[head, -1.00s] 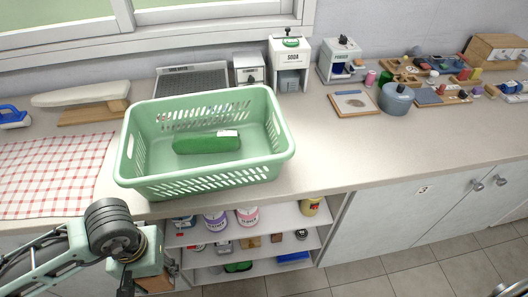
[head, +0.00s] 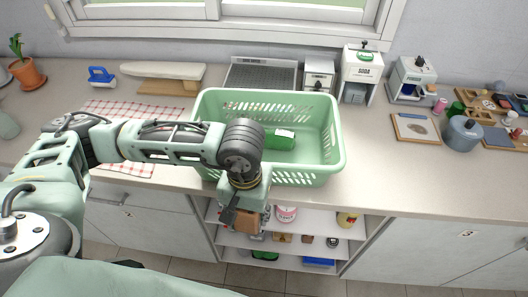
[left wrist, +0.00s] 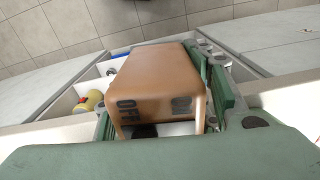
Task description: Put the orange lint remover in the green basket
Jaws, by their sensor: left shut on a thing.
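The orange lint remover (left wrist: 160,78), a boxy orange-brown thing with OFF and ON markings, fills the middle of the left wrist view. My left gripper (left wrist: 163,108) is shut on it, with green fingers at its two sides. In the head view the left gripper (head: 245,212) points down in front of the basket, and part of the lint remover (head: 247,222) shows below it, in front of the open shelves. The green basket (head: 335,150) stands on the counter behind the gripper. A green item with a white label (head: 280,139) lies inside it. My right gripper is out of view.
Open shelves (head: 290,232) with bottles and small items lie below the counter edge. A checked cloth (head: 120,165) is left of the basket. A drying rack (head: 262,75), dispensers (head: 358,72) and a blue-grey pot (head: 462,132) stand behind and to the right.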

